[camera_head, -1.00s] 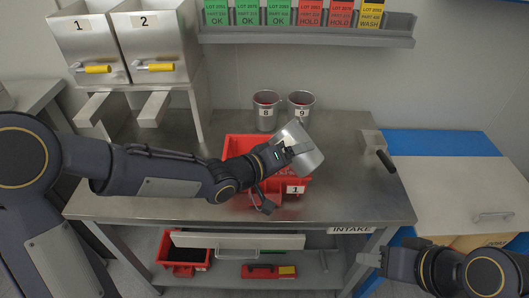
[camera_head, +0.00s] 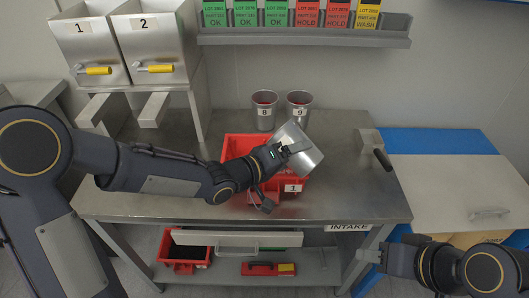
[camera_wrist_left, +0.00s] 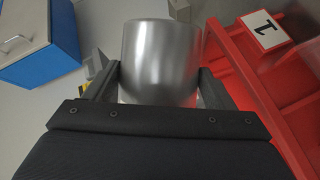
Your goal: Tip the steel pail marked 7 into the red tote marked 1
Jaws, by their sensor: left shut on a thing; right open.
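A steel pail (camera_head: 303,153) is gripped by my left gripper (camera_head: 285,150) and held tilted above the red tote marked 1 (camera_head: 235,146). Its number is not visible. In the left wrist view the pail (camera_wrist_left: 162,55) sits between the two fingers (camera_wrist_left: 155,88); the tote (camera_wrist_left: 240,75) with its label 1 is at the right. The pail's mouth and contents are hidden. My right gripper (camera_head: 376,257) is open and empty at the lower right, in front of the table.
Pails marked 8 (camera_head: 264,118) and 9 (camera_head: 299,115) stand behind the tote. A dark-handled tool (camera_head: 383,160) lies at the table's right. Steel bins marked 1 (camera_head: 85,45) and 2 (camera_head: 150,45) are at upper left. A card shelf (camera_head: 300,40) hangs on the wall.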

